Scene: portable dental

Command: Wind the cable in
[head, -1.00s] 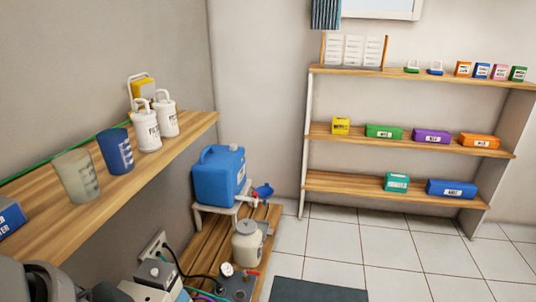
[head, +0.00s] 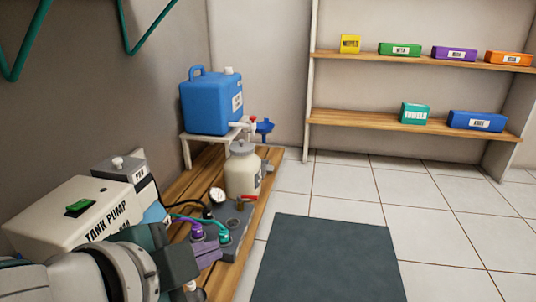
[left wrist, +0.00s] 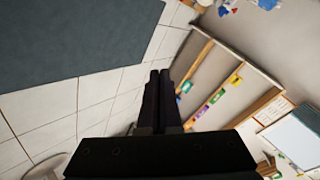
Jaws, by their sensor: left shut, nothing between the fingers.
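A short dark cable or hose (head: 190,204) runs from the tank pump (head: 75,212) side toward the gauge, beside a green and a purple line. I cannot tell which is the task's cable, and much of the run is hidden behind the pump and my arm. The tank pump is a pale box with a green switch. My left arm is at the lower left in the head view, in front of the pump. In the left wrist view my left gripper (left wrist: 159,78) is shut and empty, its dark fingers together over the floor and shelves. My right gripper is not in view.
A dark manifold block (head: 233,232) with a red lever, a cream tank (head: 242,176) and a blue jug (head: 212,105) on a white stand occupy the low wooden platform (head: 182,184). A dark mat (head: 325,260) lies on clear tiled floor. Shelves (head: 400,122) stand at the back.

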